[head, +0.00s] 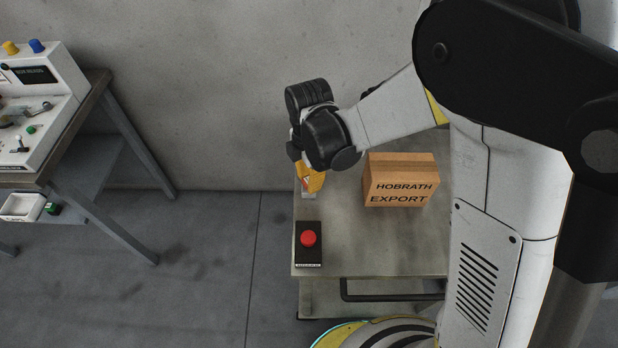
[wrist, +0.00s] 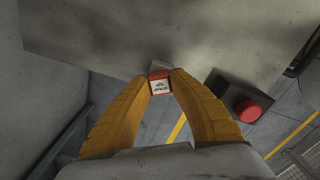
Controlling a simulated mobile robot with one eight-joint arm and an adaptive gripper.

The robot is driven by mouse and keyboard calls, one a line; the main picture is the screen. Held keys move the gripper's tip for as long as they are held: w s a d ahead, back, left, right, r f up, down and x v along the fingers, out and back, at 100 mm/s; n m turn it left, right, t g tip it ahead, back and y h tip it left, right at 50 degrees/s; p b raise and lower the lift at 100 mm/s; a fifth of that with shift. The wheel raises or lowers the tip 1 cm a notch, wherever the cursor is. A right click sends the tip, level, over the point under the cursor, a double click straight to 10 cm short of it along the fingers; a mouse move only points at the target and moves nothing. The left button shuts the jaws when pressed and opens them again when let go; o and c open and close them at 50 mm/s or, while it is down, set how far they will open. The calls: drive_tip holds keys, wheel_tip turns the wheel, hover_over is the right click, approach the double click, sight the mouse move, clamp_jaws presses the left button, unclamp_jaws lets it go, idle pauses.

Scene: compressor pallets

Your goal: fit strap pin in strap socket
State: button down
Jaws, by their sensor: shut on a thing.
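My gripper (head: 312,182) has yellow fingers and points down over the left edge of the table in the head view. In the wrist view my gripper (wrist: 161,78) is shut on a small red block with a white label (wrist: 160,87), which I take as the strap pin; its lettering is upside down and small. A grey piece (wrist: 160,66) lies just beyond the fingertips, and a pale grey piece (head: 309,196) shows below them in the head view. I cannot tell whether this is the strap socket, or whether the pin touches it.
A red button on a black box (head: 308,239) stands on the table (head: 350,262) near its left edge, and also shows in the wrist view (wrist: 248,110). A HOBRATH EXPORT carton (head: 400,180) stands right of my gripper. A workbench (head: 90,100) with a console is at far left.

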drive_tip(key=shift+f+b, duration=0.35)
drive_tip(key=shift+f, duration=0.25)
drive_tip(key=c, duration=1.2)
unclamp_jaws()
drive_tip(key=shift+r, duration=0.15)
wheel_tip(320, 180, up, 12)
